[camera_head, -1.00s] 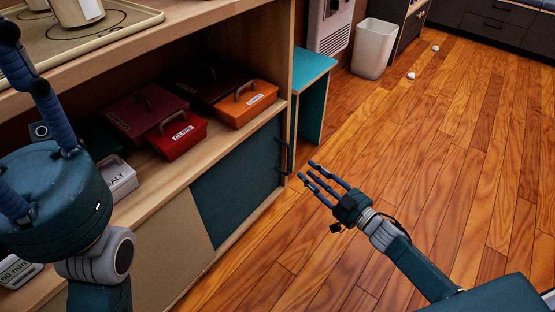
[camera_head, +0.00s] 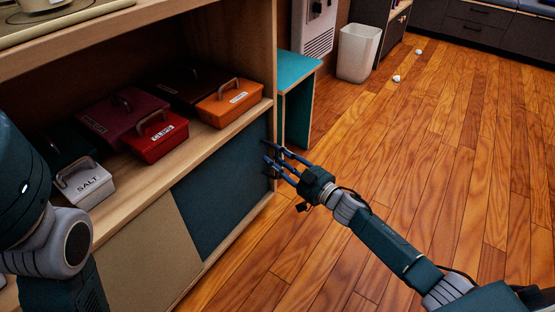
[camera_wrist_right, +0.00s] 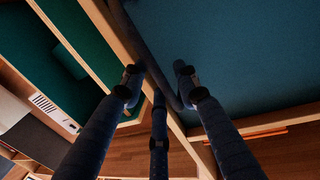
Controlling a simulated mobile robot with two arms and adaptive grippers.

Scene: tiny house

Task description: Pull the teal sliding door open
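The teal sliding door (camera_head: 222,192) is the right-hand panel of the low cabinet, beside a tan panel (camera_head: 138,258). My right gripper (camera_head: 272,160) is at the door's right edge, fingers pointing left toward it. In the right wrist view the teal door (camera_wrist_right: 235,55) fills the upper right, with its dark bar handle (camera_wrist_right: 150,62) along the edge. The open fingers (camera_wrist_right: 158,78) lie on both sides of the handle; I cannot tell whether they touch it. My left arm shows at the left of the head view, but its fingers are out of frame.
A teal-topped side table (camera_head: 298,72) stands just beyond the cabinet. The wooden floor at right is mostly clear.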

